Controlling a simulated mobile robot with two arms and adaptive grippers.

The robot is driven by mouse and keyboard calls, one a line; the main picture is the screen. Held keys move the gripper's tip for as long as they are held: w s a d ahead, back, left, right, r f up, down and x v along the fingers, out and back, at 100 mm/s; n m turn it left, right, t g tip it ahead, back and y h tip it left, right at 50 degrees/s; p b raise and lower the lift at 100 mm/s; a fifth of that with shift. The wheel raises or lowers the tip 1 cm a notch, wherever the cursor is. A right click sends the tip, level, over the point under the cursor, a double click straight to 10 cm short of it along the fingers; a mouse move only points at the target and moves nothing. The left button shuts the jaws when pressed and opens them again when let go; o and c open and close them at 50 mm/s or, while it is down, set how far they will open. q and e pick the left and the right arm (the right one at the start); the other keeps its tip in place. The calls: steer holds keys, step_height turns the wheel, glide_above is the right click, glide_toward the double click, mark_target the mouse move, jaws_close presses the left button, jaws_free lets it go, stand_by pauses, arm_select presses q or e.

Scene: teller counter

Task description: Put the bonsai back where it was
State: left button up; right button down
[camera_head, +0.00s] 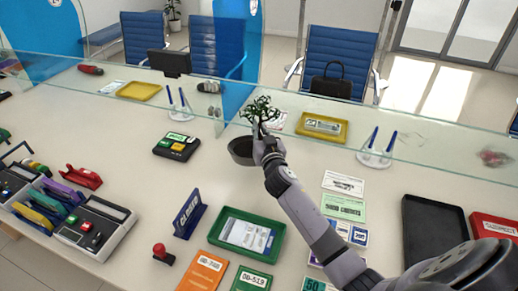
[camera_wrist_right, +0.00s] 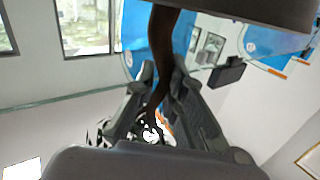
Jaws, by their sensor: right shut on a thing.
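The bonsai has a green crown (camera_head: 260,108) and a dark shallow pot (camera_head: 241,151), near the middle of the counter in the head view. My right gripper (camera_head: 266,143) is shut on its trunk, between crown and pot, and hides part of it. In the right wrist view the brown trunk (camera_wrist_right: 160,55) runs between the fingers of my right gripper (camera_wrist_right: 160,95), with the pot's dark underside or rim (camera_wrist_right: 255,10) at the top edge. I cannot tell whether the pot touches the counter. My left gripper is not in view.
A glass screen (camera_head: 300,100) runs behind the bonsai. Nearby are a card terminal (camera_head: 177,146), a blue sign (camera_head: 188,214), a green tray (camera_head: 223,248), a pen stand (camera_head: 376,158) and a yellow tray (camera_head: 343,134). A black tray (camera_head: 436,262) stands right.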

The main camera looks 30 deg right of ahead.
step_height(320, 180, down, 2)
steer(key=shift+f+b, duration=0.2)
steer(key=shift+b, duration=0.15)
step_height(320, 180, down, 4)
steer(key=shift+r+b, duration=0.2)
steer(key=shift+b, duration=0.6)
steer(key=shift+f, duration=0.3)
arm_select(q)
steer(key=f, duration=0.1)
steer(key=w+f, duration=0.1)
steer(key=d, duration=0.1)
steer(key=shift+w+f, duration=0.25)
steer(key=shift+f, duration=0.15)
arm_select(e)
steer(key=c, duration=2)
jaws_free()
steer(key=shift+f, duration=0.1)
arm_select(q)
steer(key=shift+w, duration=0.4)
arm_select(e)
steer(key=o, duration=0.3)
